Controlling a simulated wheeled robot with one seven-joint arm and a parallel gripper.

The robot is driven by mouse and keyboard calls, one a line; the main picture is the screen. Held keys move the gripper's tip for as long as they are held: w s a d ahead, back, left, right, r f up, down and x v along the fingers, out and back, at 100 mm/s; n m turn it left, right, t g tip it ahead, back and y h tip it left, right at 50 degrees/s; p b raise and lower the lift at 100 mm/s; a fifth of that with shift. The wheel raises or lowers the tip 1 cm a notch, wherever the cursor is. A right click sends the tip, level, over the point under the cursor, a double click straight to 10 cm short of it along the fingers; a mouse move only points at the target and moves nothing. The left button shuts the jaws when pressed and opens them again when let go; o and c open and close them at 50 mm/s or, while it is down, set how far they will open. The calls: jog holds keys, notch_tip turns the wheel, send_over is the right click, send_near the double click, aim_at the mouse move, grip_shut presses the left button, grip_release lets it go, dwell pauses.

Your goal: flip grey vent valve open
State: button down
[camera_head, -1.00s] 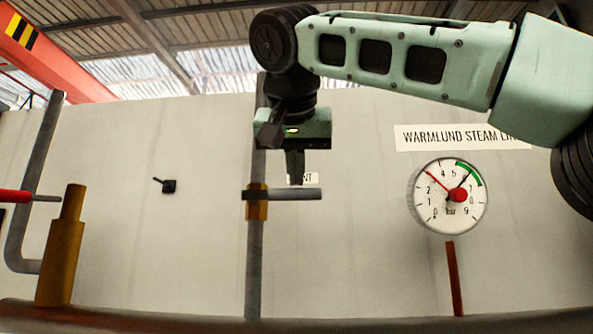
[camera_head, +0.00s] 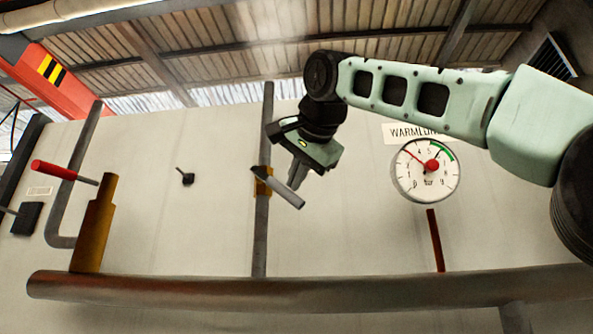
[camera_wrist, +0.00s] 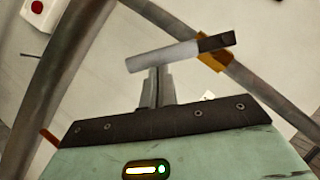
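The grey vent valve lever (camera_head: 283,190) sits on a brass valve body (camera_head: 262,181) on a vertical grey pipe. It slants down to the right. My gripper (camera_head: 295,176) is at the lever's upper side, near its outer half, with narrow fingers close together. In the wrist view, the lever (camera_wrist: 165,56) crosses just beyond the tips of my gripper (camera_wrist: 156,75), and the brass body (camera_wrist: 213,52) is at upper right. The fingers look shut and appear to touch the lever, not wrap it; exact contact is partly hidden.
A round pressure gauge (camera_head: 425,170) is on the wall at right. A small black wall knob (camera_head: 187,178) is between. A thick horizontal pipe (camera_head: 200,292) runs below.

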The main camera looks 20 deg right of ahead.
aim_at(291, 193)
jog(key=f+b, duration=0.1)
jog(key=f+m+t+b, duration=0.1)
jog(key=b, duration=0.1)
jog(key=a+f+y+b, duration=0.1)
jog(key=shift+w+f+m+b, duration=0.15)
jog(key=shift+w+m+b, duration=0.2)
jog(key=shift+m+b, duration=0.05)
jog(key=shift+w+a+f+m+t+y+b, duration=0.25)
jog(key=shift+w+a+f+m+t+b, duration=0.25)
jog(key=shift+b, duration=0.8)
jog(key=shift+w+a+f+m+t+y+b, duration=0.25)
jog(key=shift+a+m+t+b, duration=0.4)
jog(key=shift+b, duration=0.6)
jog(key=shift+w+a+f+m+t+y+b, duration=0.25)
jog(key=shift+a+f+m+t+b, duration=0.35)
jog(key=shift+b, duration=0.7)
jog(key=shift+w+a+r, duration=0.1)
jog(key=shift+a+r, duration=0.05)
